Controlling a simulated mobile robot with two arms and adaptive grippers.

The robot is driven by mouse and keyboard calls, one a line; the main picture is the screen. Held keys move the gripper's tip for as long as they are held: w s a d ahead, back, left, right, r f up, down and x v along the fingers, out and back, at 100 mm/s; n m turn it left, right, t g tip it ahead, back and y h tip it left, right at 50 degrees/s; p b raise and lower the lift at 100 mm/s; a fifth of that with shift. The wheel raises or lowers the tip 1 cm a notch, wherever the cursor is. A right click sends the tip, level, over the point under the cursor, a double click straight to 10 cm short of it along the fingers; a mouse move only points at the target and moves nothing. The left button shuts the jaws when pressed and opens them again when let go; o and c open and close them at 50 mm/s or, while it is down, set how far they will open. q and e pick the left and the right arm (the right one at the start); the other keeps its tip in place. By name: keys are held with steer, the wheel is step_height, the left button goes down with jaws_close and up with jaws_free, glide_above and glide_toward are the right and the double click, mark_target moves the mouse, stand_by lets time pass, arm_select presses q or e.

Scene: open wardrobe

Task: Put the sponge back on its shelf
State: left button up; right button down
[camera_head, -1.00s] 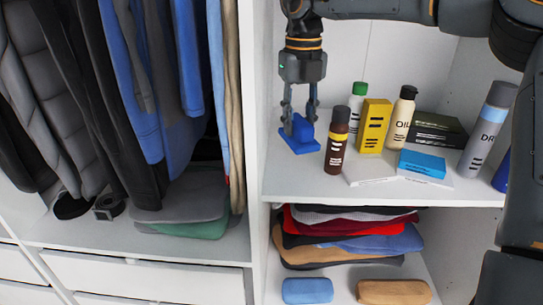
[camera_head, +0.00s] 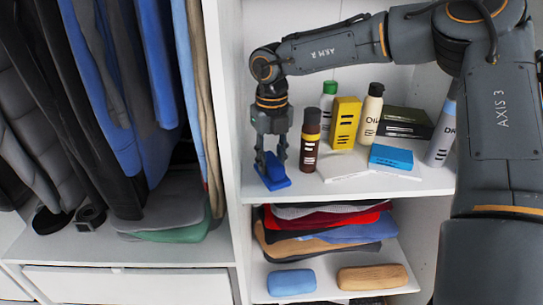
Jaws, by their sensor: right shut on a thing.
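The sponge (camera_head: 273,183) is a small blue piece with a flat base and a raised grip. It is at the left front of the upper shelf (camera_head: 350,188), close to the left divider. My right gripper (camera_head: 270,160) points down from above, with its fingers shut on the raised grip. The base looks level and at the shelf surface; I cannot tell whether it touches or hovers slightly. The fingers hide part of the grip. My left gripper is not in view.
A yellow box (camera_head: 345,122), other bottles and a blue box (camera_head: 391,157) stand farther right. Folded clothes (camera_head: 325,232) lie below. Hanging clothes (camera_head: 110,90) fill the left bay.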

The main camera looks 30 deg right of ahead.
mark_target(271, 160)
steer(key=c, duration=1.4)
jaws_free()
steer(key=shift+f, duration=0.1)
steer(key=o, duration=0.4)
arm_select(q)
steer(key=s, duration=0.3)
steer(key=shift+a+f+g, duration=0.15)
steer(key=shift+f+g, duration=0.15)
arm_select(e)
steer(key=shift+r, duration=0.25)
arm_select(q)
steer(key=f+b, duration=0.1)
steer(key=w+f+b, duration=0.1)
steer(key=b, duration=0.1)
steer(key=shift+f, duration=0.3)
arm_select(e)
step_height(271, 160, up, 12)
steer(key=shift+f, duration=0.1)
